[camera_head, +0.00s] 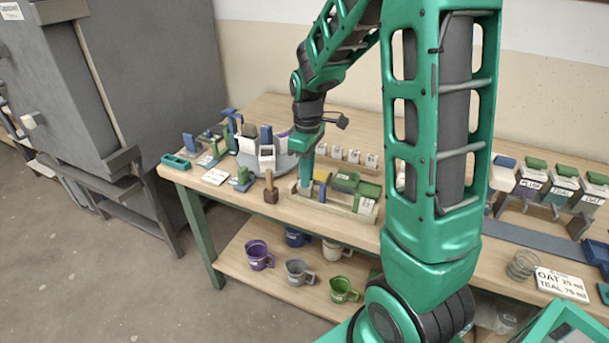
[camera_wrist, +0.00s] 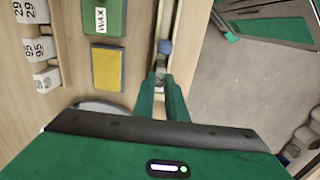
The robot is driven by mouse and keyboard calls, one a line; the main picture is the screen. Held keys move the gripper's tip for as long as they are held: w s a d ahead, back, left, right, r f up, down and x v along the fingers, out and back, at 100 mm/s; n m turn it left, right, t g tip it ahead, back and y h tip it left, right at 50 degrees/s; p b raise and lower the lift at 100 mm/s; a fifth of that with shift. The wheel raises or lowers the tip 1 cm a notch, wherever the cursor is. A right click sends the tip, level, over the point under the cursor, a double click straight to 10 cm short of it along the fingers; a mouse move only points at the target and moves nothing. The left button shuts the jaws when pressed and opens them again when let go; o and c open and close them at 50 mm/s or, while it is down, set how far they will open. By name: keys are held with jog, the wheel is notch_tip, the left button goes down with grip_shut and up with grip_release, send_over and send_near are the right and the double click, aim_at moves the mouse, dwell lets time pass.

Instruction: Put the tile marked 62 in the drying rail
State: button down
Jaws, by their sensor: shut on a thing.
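My gripper (camera_head: 306,178) points down over the drying rail (camera_head: 325,207), a pale wooden strip along the table's front edge. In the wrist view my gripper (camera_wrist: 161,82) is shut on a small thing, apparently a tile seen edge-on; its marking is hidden. The held thing is at or in the rail (camera_wrist: 178,20); I cannot tell whether it is seated. A blue piece (camera_wrist: 165,47) stands in the rail just beyond the fingertips. White numbered tiles (camera_wrist: 38,48) stand in a row to the left, with 29 and 95 readable. I cannot see the number 62.
A yellow sponge (camera_wrist: 108,67) and a green box marked WAX (camera_wrist: 103,14) lie beside the rail. A wooden-handled tool (camera_head: 271,190) stands left of it. Mugs (camera_head: 298,272) stand on the lower shelf. Glaze buckets (camera_head: 562,184) stand at the right.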

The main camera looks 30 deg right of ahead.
jog(key=shift+f, duration=0.25)
dwell(0.6)
jog(key=c, duration=1.7)
grip_release()
jog(key=shift+r, duration=0.1)
jog(key=shift+r, duration=3.45)
jog(key=s+d+m, duration=0.1)
jog(key=s+m, duration=0.3)
jog(key=s, duration=0.5)
jog(key=s+d+r+m, duration=0.1)
jog(key=s+m, duration=0.3)
jog(key=s, duration=0.4)
jog(key=s+d+m, duration=0.1)
jog(key=s+m, duration=0.4)
jog(key=s, duration=0.4)
jog(key=shift+s+d+r, duration=0.2)
jog(key=shift+s+r, duration=0.05)
jog(key=shift+s, duration=0.1)
